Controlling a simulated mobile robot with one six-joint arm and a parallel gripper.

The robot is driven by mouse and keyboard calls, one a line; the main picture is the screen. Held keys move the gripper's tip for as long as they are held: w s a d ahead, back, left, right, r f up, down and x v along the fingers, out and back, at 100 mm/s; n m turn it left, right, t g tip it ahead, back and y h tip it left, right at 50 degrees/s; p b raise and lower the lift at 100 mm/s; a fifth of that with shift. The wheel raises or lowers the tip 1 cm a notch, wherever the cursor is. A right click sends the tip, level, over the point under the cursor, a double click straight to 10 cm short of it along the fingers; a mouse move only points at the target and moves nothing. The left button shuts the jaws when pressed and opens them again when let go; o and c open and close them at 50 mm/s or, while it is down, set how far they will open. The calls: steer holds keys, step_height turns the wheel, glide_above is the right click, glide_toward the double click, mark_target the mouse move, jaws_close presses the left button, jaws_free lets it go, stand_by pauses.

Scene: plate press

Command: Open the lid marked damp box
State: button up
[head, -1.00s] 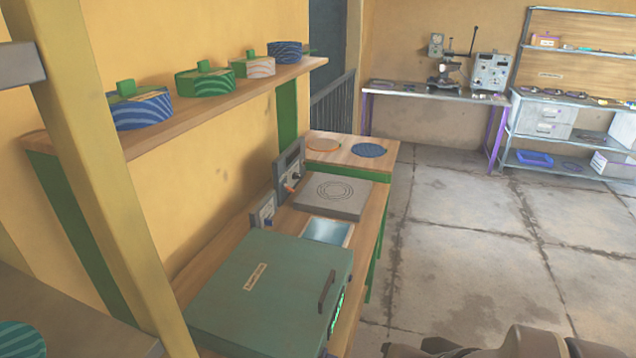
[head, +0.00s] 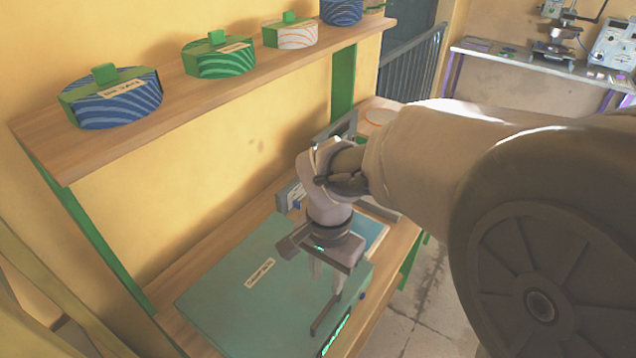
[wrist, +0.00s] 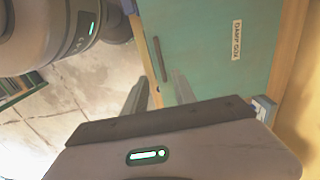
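The damp box lid (head: 235,290) is a flat teal panel with a pale label, lying closed on the wooden bench. A dark bar handle (head: 326,316) sits near its right edge. In the wrist view the lid (wrist: 205,55) shows its label, "DAMP BOX", and the handle (wrist: 158,58) stands near the lid's left edge. My gripper (head: 328,284) points down over the lid close to the handle. In the wrist view its two fingers (wrist: 160,88) are apart, with the handle's end near the gap between them. Contact with the handle cannot be told.
A shelf (head: 190,105) with several lidded round containers runs along the wall above the bench. A grey upright panel (head: 290,195) stands behind the box. Open floor (head: 405,325) lies right of the bench.

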mark_target(327, 308)
steer(key=f+b, duration=0.1)
steer(key=f, duration=0.4)
steer(key=f+b, duration=0.2)
steer(key=f, duration=0.4)
steer(key=shift+w+d+f, duration=0.1)
steer(key=shift+w+f, duration=0.1)
steer(key=shift+f, duration=0.1)
jaws_close()
stand_by(0.6)
